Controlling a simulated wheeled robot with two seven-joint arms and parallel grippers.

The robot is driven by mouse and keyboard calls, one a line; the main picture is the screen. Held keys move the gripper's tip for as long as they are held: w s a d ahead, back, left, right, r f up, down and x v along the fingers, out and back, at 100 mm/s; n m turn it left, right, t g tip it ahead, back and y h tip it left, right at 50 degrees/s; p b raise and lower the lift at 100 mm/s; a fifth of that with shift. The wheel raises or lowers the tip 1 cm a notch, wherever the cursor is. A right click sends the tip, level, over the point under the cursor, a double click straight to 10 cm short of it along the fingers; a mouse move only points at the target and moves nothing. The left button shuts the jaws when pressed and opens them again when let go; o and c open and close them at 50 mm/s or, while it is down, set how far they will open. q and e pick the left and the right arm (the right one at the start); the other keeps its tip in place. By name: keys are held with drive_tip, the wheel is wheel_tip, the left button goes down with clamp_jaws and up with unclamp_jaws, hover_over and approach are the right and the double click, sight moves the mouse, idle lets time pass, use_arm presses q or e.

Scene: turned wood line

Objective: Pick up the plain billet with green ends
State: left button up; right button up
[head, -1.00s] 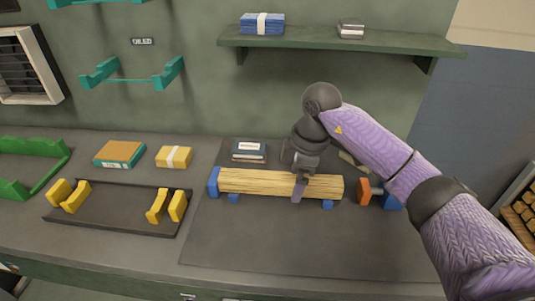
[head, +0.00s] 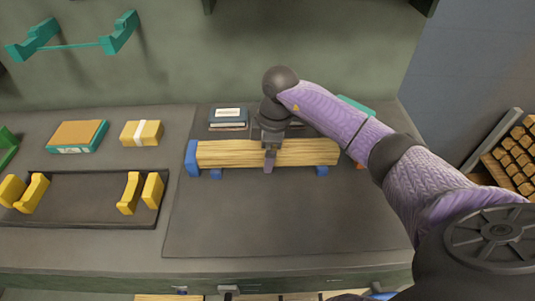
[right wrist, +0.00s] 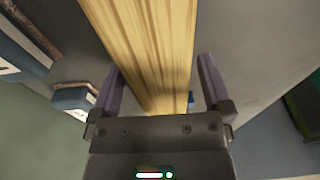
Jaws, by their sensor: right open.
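A pale plain wooden billet (head: 225,154) lies level across blue supports (head: 214,174) on the dark mat, with a blue upright block (head: 191,158) at its left end. No green shows on it; its right end is close to my arm. My right gripper (head: 269,160) is open at about the billet's middle, pointing down. In the right wrist view the two fingers stand apart, one on each side of the billet (right wrist: 145,45). Whether they touch it I cannot tell. My left gripper is not in view.
Behind the billet lies a dark book-like stack (head: 228,118). A black tray (head: 80,213) with yellow holders (head: 128,193) is left. A teal-orange box (head: 77,136) and yellow bundle (head: 142,133) lie behind it. A rack of billets (head: 515,158) stands right. The mat's front is clear.

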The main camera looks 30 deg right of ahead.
drive_tip(key=shift+r, duration=0.1)
clamp_jaws()
idle(0.3)
